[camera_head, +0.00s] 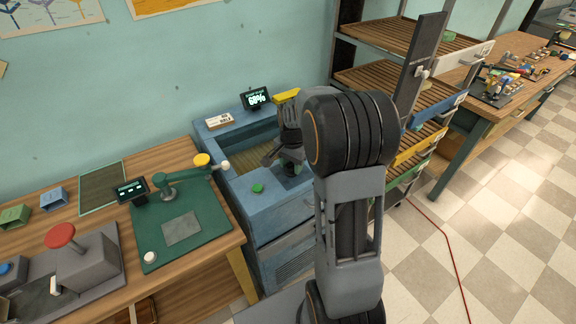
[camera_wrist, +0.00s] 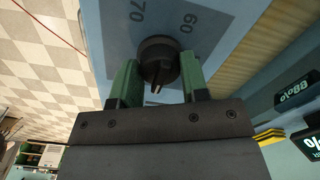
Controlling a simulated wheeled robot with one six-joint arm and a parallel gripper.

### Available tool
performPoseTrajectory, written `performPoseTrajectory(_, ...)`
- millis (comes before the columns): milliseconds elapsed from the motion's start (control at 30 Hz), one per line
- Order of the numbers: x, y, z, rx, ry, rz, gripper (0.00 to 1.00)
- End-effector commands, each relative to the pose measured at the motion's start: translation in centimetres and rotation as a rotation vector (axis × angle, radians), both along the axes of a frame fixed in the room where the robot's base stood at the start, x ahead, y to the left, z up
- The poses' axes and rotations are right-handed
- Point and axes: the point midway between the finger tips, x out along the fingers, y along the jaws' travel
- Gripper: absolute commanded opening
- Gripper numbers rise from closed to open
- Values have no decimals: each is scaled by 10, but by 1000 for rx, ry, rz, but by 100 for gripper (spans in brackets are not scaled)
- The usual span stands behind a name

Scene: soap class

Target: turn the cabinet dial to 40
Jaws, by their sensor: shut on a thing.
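The cabinet dial (camera_wrist: 158,52) is a round black knob on the blue cabinet's top panel, between my gripper's green fingers in the wrist view. My gripper (camera_wrist: 160,78) is shut on the dial, with one finger on each side of it. The scale numbers 70 and 60 show beyond the dial; 40 is not visible. In the head view my gripper (camera_head: 290,168) is down at the blue cabinet (camera_head: 262,212) and hides the dial. The cabinet's display (camera_head: 257,98) appears to read 68%, though the digits are small.
A green button (camera_head: 258,188) sits on the cabinet top left of my gripper. A wooden bench (camera_head: 185,165) with a green mat and small arm stands at left. A shelf rack (camera_head: 370,83) with trays stands close at right. Checkered floor is open at right.

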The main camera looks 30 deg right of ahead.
Motion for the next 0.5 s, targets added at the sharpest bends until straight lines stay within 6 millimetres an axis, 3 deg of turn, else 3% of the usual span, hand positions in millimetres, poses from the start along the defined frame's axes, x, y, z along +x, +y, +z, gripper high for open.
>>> performPoseTrajectory(500,-4,1,-4,5,18,-34,18)
